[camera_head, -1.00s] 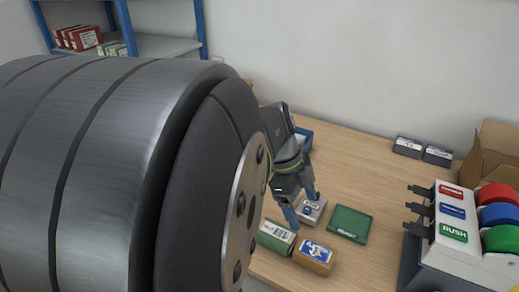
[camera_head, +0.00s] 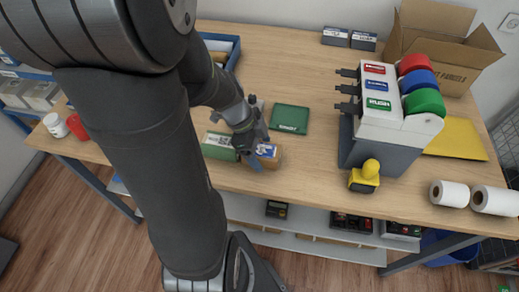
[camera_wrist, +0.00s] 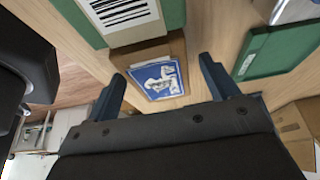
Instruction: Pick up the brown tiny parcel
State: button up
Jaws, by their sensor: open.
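The small brown parcel (camera_head: 272,163) with a blue and white label lies near the front edge of the counter, right of a green parcel. In the head view my gripper (camera_head: 251,146) hangs over it, pointing down, and partly hides it. In the wrist view the parcel (camera_wrist: 160,78) shows its label face between the two blue fingertips of my gripper (camera_wrist: 162,70). The jaws are open, with one finger to each side of the parcel in the picture. I cannot tell whether either finger touches it.
The green parcel (camera_head: 217,147) with a white label is close beside the brown one. A flat green item (camera_head: 289,119) lies behind, to the right. Bare counter lies between.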

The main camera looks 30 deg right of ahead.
jog(key=shift+s+d+f, duration=0.1)
jog(key=shift+f, duration=0.3)
jog(key=shift+f, duration=0.2)
dwell(0.4)
jog(key=c, duration=1.2)
jog(key=shift+r, duration=0.15)
